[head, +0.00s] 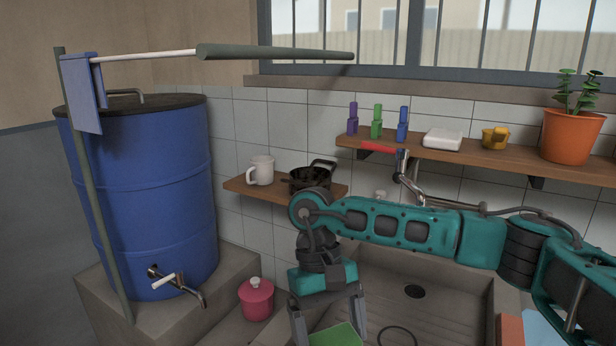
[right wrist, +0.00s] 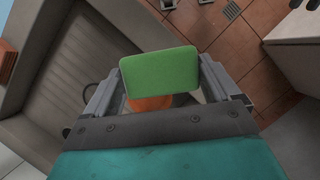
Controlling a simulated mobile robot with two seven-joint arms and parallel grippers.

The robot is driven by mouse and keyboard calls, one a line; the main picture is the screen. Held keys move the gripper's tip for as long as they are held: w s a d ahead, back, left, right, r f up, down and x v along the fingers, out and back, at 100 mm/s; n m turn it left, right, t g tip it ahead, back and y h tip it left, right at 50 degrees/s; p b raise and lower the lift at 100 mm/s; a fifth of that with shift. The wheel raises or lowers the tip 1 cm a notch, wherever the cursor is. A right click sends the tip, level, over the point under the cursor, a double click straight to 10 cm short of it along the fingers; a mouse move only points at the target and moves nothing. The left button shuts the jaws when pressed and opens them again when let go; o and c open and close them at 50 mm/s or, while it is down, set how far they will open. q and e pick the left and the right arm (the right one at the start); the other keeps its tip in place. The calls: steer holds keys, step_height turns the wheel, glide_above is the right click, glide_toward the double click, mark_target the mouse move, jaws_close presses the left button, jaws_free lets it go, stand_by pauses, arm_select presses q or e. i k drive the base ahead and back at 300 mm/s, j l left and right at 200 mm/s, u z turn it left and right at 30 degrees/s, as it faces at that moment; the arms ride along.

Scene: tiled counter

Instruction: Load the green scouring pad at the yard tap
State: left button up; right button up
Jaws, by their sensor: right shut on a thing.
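The green scouring pad (head: 337,336) is at the bottom edge of the head view, partly cut off. My right gripper (head: 329,322) is shut on it, pointing down by the sink's left side. In the right wrist view the pad (right wrist: 160,72) is between the two fingers of my right gripper (right wrist: 163,78), with something orange partly hidden behind it. A wall tap (head: 410,178) with a red lever is above the sink, partly behind my right arm. Another tap (head: 180,284) is on the blue barrel (head: 150,190). My left gripper is not in view.
The grey sink (head: 445,305) has a drain. A pink lidded pot (head: 256,299) stands left of it. A lower shelf (head: 235,187) holds a white mug and black pot. The upper shelf (head: 470,151) holds colored bottles, a white dish and a potted plant (head: 571,135).

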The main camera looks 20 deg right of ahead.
mark_target(399, 153)
steer(key=k, duration=0.4)
steer(key=k+z, duration=0.15)
steer(key=z, duration=0.3)
steer(key=k+z, duration=0.1)
steer(key=z, duration=1.5)
steer(key=k+j, duration=0.1)
steer(key=j, duration=0.35)
steer(key=k+j+z, duration=0.1)
steer(key=j, duration=0.4)
steer(key=k+j, duration=0.1)
steer(key=j, duration=0.35)
